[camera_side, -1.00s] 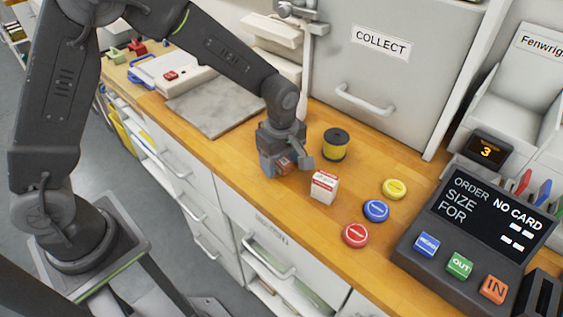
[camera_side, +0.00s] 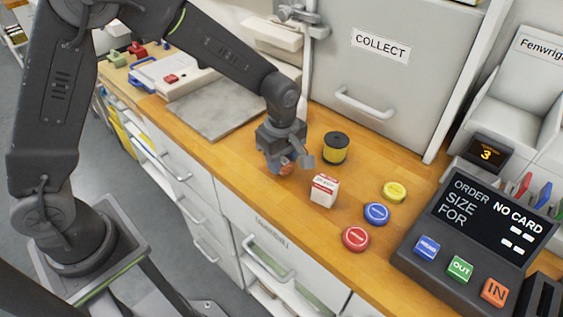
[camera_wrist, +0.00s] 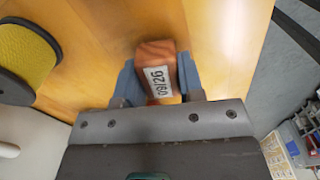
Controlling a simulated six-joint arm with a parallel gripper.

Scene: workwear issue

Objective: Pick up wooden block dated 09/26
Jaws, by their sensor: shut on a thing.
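The wooden block (camera_wrist: 153,58) is reddish-brown with a white label reading 09/26 in the wrist view. My gripper (camera_wrist: 158,80) is shut on it, with a blue-grey finger on each side. In the side view my gripper (camera_side: 285,163) points down over the wooden worktop, and the block (camera_side: 287,167) is mostly hidden by the fingers. I cannot tell from this view exactly how far the block is above the worktop.
A white-and-red carton (camera_side: 324,191) stands close to the right of my gripper. A yellow-and-black spool (camera_side: 335,148) stands behind. Yellow (camera_side: 394,190), blue (camera_side: 376,212) and red (camera_side: 355,237) round pieces lie to the right. A grey slab (camera_side: 212,105) lies left.

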